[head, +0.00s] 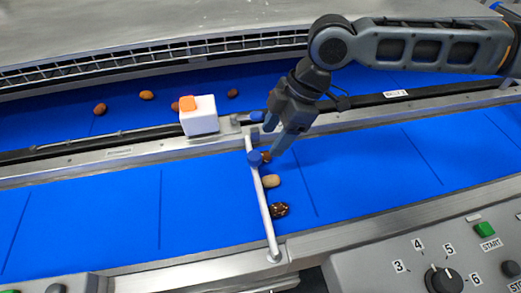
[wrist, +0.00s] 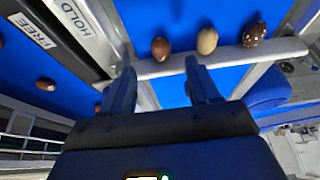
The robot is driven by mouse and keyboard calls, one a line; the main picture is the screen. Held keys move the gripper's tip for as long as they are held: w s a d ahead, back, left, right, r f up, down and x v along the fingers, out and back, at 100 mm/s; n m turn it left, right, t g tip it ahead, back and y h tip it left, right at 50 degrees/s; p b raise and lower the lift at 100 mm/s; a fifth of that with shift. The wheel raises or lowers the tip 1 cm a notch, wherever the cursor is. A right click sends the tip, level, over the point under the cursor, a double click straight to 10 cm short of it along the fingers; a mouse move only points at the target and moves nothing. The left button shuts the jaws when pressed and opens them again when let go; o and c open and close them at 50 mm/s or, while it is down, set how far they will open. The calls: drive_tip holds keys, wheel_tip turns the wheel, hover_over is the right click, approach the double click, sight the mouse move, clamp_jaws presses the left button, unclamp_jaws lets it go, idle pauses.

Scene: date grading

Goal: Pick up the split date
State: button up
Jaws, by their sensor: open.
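Three dates lie in a row along a white bar (head: 262,200) on the near blue belt: a reddish-brown date (head: 266,157), a pale tan date (head: 271,181) and a dark date with pale specks (head: 279,210). No split is clear on any of them at this size. My gripper (head: 273,137) is open and empty, above the belt near the brown date. In the wrist view the brown date (wrist: 160,48) shows beyond the gap between my fingers, apart from them. The tan date (wrist: 207,41) and speckled date (wrist: 254,33) lie to its right.
Several brown dates, such as one (head: 147,95), lie on the far belt (head: 60,115). A white box with an orange top (head: 199,121) stands on the rail between the belts. A control panel (head: 430,255) is at the front right. The near belt is clear left of the bar.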

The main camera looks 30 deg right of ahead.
sight(263, 157)
drive_tip(key=shift+p+x, duration=0.75)
drive_tip(key=shift+x, duration=2)
drive_tip(key=shift+s+d, duration=0.2)
drive_tip(key=shift+c, duration=0.4)
drive_tip(key=c, duration=0.7)
